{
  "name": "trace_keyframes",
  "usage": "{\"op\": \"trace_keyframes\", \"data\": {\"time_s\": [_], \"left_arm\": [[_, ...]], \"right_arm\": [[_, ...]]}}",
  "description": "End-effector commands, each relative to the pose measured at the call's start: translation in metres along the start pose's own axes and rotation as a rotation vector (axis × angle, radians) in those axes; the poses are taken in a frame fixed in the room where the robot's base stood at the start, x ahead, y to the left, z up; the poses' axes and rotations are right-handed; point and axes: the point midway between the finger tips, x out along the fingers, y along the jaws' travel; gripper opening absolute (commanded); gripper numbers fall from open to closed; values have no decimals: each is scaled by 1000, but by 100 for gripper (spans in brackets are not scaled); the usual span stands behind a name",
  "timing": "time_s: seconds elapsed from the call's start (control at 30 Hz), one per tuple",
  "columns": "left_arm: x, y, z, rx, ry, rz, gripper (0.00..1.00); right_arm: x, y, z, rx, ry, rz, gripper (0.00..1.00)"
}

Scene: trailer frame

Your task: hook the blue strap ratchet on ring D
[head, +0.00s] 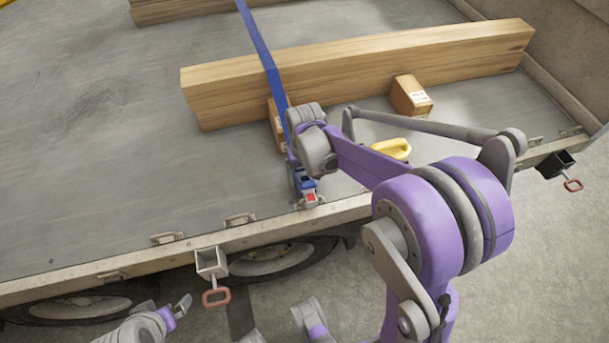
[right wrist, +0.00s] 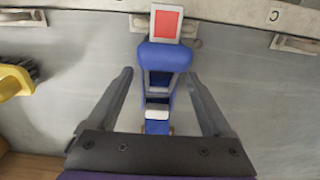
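The blue strap (head: 258,48) runs down over the timber beam to the blue ratchet (head: 304,186) at the trailer's side rail. In the right wrist view the ratchet (right wrist: 165,55) has a red-and-white end that overlaps the rail at a ring (right wrist: 191,30); this ring's letter is hidden, and I cannot tell whether it is hooked. The ring to its right (right wrist: 296,43) is marked C. My right gripper (right wrist: 158,76) is open, its fingers on either side of the ratchet with gaps visible. My left gripper (head: 181,306) is low at left, away from the strap; its opening is unclear.
A long timber beam (head: 370,68) lies across the deck, with cardboard boxes (head: 410,95) beside it. A yellow object (head: 391,149) lies right of the ratchet, partly behind my right arm. A bracket with a red handle (head: 214,275) juts below the rail. The deck's left is clear.

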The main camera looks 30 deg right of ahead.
Motion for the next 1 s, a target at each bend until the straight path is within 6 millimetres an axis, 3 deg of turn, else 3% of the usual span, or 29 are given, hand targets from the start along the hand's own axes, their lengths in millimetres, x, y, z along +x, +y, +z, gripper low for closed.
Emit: {"op": "trace_keyframes", "data": {"time_s": [0.37,0.47,0.8,1.0], "left_arm": [[-1,0,0,0,0,0,100],[-3,0,-2,0,1,0,100],[-14,0,-7,0,5,0,100],[-16,0,-9,0,6,0,100]], "right_arm": [[-4,0,0,0,0,0,91],[-16,0,0,0,0,0,91],[-83,0,0,1,0,0,91],[-105,0,0,0,0,0,91]]}}
